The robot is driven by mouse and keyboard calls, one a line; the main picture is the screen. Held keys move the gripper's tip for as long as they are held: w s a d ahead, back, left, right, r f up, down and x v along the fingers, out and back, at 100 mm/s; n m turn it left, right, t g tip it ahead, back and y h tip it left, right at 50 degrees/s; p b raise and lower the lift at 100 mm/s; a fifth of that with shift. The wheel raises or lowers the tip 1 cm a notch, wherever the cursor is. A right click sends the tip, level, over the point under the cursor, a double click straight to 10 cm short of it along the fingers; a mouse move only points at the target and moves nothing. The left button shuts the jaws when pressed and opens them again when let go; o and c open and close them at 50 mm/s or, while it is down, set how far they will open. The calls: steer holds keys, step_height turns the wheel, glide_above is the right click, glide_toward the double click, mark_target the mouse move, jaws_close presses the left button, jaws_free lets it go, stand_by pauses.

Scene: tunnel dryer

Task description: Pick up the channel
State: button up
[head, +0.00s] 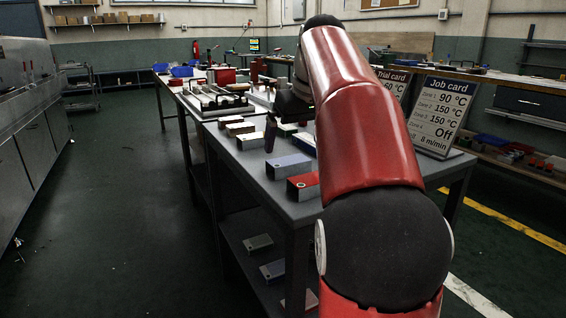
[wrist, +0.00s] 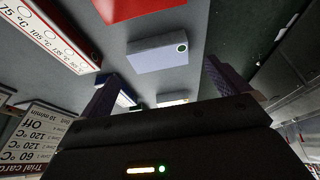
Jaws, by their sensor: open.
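I cannot tell for sure which piece is the channel. Several small block-like pieces lie in a row on the grey table (head: 225,148). Nearest is a red piece (head: 303,187), then a grey-blue one (head: 289,166), then a pale tan one (head: 250,141). In the wrist view, the grey-blue piece (wrist: 158,53) has a dark round spot at one end, with the red piece (wrist: 140,8) beside it. My gripper (wrist: 160,88) is open and empty, its fingers wide apart. The grey-blue piece appears beyond them, apart from both. In the head view my arm hides most of the gripper.
A job card (head: 444,112) and a trial card (head: 393,84) stand at the table's right. A temperature-marked strip (wrist: 45,35) lies beside the pieces. More pieces, including one grey-green (head: 258,243), lie on the lower shelf.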

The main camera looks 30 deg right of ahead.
mark_target(289, 161)
steer(key=b+x, duration=0.2)
steer(key=x, duration=0.5)
steer(key=shift+w+d+r, duration=0.1)
steer(key=shift+w+d, duration=0.05)
steer(key=shift+w, duration=0.05)
steer(key=c, duration=0.9)
steer(key=shift+r, duration=0.1)
